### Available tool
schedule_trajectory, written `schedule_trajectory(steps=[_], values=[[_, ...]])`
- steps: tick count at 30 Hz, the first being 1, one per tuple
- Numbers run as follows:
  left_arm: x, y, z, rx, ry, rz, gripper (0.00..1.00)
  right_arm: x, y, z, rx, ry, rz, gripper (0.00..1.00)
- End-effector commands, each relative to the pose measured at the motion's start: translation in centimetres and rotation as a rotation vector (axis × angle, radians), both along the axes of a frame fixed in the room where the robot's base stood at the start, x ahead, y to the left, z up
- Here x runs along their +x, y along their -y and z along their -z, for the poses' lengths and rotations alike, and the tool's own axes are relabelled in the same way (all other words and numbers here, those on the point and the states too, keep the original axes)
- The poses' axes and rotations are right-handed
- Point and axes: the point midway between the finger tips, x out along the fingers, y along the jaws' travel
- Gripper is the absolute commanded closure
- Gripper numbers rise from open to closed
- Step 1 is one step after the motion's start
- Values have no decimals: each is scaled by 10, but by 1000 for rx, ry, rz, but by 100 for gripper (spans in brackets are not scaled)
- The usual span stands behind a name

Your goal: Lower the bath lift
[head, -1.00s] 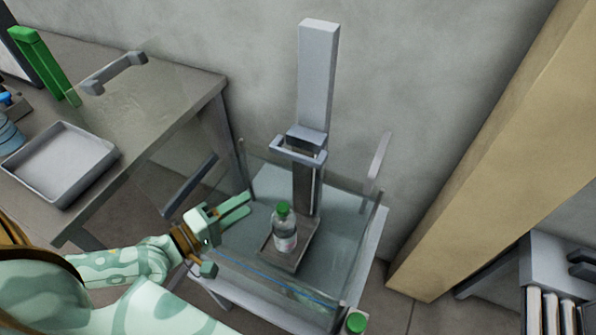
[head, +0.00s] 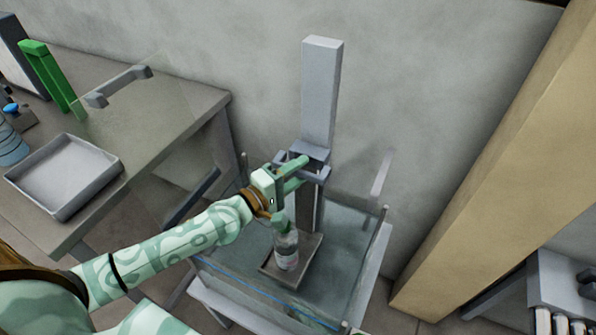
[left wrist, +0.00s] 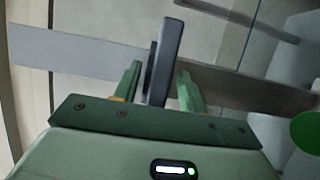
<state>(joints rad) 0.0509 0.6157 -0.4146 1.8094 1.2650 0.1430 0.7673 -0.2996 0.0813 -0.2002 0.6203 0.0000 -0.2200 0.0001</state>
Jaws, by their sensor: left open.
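The bath lift has a tall grey column (head: 321,95) and a grey handle (head: 318,173) on its front. Its flat platform (head: 306,262) hangs low inside the clear-walled bath (head: 345,262). A clear bottle (head: 287,250) stands upright on the platform, its top partly hidden by my left gripper. My left gripper (head: 301,172) is open at the handle, with its fingers reaching over it. In the left wrist view, a grey bar of the handle (left wrist: 163,62) lies between the two green fingers (left wrist: 160,88); contact cannot be told. My right gripper is not in view.
A bench with a shallow grey tray (head: 104,190), a green upright piece (head: 52,78) and a grey bracket handle (head: 118,86) is at the left. A tan post (head: 490,150) stands at the right. A shelf unit (head: 560,270) is at the lower right.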

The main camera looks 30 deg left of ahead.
Motion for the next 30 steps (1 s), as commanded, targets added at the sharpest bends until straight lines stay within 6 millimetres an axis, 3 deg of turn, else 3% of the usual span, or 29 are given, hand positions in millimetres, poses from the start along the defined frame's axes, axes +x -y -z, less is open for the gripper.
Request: schedule_trajectory(steps=[9, 14, 20, 30], values=[[3, 1, 1, 1, -2, 0, 58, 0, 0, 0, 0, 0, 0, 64], [3, 1, 0, 0, -1, 0, 100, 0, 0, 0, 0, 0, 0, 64], [3, 1, 3, 1, -2, 0, 100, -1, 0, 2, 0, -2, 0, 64], [3, 1, 38, 2, -6, 0, 100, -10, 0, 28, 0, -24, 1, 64]])
